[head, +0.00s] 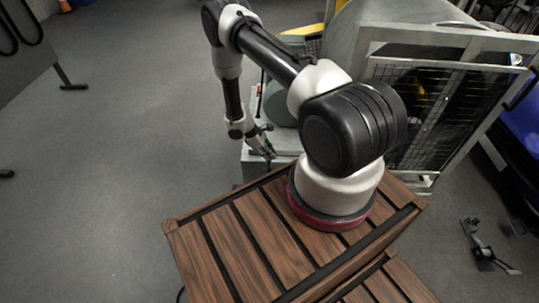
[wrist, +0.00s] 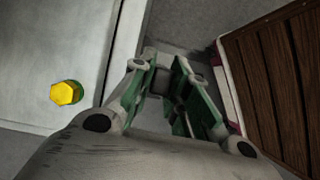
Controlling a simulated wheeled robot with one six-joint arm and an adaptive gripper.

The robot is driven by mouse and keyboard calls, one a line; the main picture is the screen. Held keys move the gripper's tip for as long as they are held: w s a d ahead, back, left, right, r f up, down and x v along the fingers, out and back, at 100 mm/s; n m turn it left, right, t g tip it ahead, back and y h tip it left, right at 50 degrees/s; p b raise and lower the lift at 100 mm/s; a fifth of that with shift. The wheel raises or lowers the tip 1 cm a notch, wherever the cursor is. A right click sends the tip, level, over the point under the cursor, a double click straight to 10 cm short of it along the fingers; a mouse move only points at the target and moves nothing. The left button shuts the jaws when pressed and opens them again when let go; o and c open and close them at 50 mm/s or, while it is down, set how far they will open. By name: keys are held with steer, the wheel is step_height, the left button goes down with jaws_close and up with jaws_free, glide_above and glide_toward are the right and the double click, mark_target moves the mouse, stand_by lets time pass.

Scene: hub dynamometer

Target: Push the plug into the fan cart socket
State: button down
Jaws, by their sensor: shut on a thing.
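In the head view my gripper (head: 265,150) hangs low over a light grey box-like top (head: 287,140), just past the wooden slatted top. The grey surface (wrist: 50,45) lies left of the fingers in the wrist view. I cannot make out the fan cart socket in either view, nor tell whether the plug touches anything.
A yellow hexagonal knob (wrist: 67,92) with a green edge stands on the grey surface. Dark wooden slats (wrist: 285,70) are close on the right. A large metal frame with mesh (head: 440,110) stands right of my arm. Open grey floor (head: 110,140) lies left.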

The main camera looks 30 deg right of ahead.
steer(key=shift+s+a+f, duration=0.1)
steer(key=shift+f, duration=3)
steer(key=shift+f, duration=0.2)
steer(key=shift+f, duration=0.45)
steer(key=shift+f, duration=0.2)
steer(key=shift+f, duration=0.5)
steer(key=c, duration=1.3)
jaws_free()
